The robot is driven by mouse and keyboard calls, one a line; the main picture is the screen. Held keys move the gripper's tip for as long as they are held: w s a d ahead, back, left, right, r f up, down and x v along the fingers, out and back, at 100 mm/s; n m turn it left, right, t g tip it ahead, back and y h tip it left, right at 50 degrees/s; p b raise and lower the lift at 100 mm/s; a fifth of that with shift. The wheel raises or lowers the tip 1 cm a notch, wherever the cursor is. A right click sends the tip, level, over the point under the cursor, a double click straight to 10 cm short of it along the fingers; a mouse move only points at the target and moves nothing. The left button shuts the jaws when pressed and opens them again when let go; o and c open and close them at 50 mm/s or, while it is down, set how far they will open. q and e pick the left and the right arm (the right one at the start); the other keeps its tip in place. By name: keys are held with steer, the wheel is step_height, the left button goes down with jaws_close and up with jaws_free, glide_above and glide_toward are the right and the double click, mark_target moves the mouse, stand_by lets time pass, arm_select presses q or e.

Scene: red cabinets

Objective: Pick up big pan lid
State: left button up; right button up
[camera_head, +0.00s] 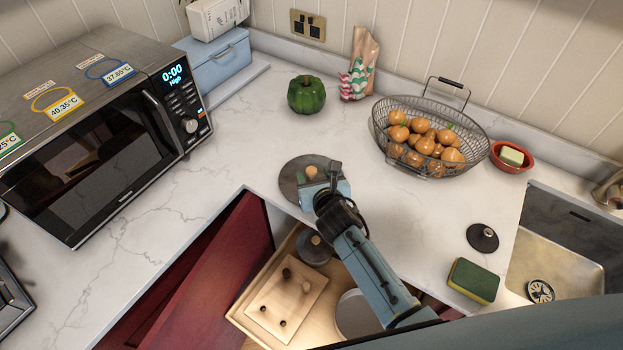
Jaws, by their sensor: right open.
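The big pan lid (289,176) is a dark grey disc with a round wooden knob. It lies on the white marble counter, just behind the open drawer. My right gripper (322,179) reaches over it from the lower right, and its open fingers are close to the knob. The gripper hides the lid's right part, and I cannot tell whether a finger touches the knob. My left gripper is not in view.
The open drawer below holds a pegged wooden board (286,300), a smaller lid (314,250) and a round pan (357,314). A green pepper (306,95) and an onion basket (424,138) stand behind. A microwave (100,130) is left; a sink (560,250) is right.

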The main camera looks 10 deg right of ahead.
steer(key=shift+w+f, duration=0.25)
steer(key=shift+w, duration=0.3)
steer(key=shift+w+f, duration=0.15)
steer(key=shift+w, duration=0.3)
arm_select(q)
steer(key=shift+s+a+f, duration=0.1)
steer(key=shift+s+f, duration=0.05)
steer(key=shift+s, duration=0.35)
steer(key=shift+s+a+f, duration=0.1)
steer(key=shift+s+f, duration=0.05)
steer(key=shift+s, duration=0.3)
arm_select(e)
steer(key=shift+c, duration=0.4)
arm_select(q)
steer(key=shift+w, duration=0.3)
arm_select(e)
jaws_close()
